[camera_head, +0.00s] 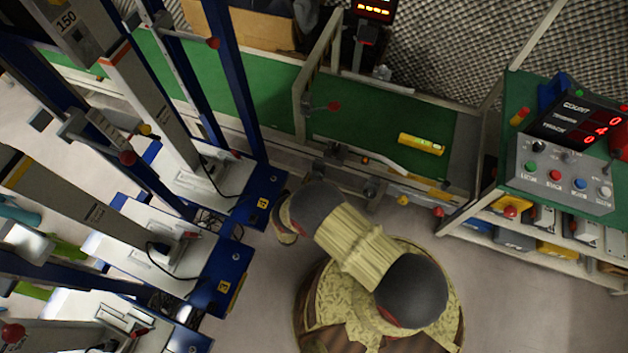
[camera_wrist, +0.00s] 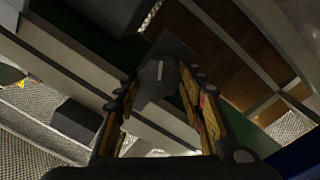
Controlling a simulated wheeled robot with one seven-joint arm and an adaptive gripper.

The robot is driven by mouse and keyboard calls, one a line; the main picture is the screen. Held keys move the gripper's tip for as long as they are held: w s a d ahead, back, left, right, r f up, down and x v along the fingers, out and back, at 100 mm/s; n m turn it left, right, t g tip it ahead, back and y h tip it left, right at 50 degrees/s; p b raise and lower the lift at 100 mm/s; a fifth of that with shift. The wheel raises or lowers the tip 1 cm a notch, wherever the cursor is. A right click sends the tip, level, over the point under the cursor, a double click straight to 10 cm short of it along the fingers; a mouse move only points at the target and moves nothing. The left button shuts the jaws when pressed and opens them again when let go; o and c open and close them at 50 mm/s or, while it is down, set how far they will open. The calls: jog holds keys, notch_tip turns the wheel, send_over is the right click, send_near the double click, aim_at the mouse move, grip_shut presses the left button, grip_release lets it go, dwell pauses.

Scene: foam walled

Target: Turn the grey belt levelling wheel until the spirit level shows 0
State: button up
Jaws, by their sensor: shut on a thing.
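The yellow spirit level (camera_head: 422,144) lies on the green belt (camera_head: 385,115), slightly tilted in the picture; its reading is too small to tell. My gripper (camera_wrist: 160,88) shows in the wrist view with its two yellow-padded fingers on either side of a dark grey piece (camera_wrist: 168,62) with a short pale mark. It is shut on this piece, which appears to be the grey levelling wheel. In the head view my arm reaches up and left to the belt's near side, and the fingertips and the wheel cannot be made out there.
A control panel (camera_head: 565,175) with buttons and red digits stands at the right. Blue-framed presses (camera_head: 215,185) crowd the left, close to my wrist. A pale gate frame (camera_head: 312,85) spans the belt. Open floor (camera_head: 500,290) lies at the lower right.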

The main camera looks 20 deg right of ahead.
jog(key=shift+f, duration=0.15)
jog(key=o, duration=1.2)
jog(key=v, duration=1.2)
jog(key=shift+s, duration=0.1)
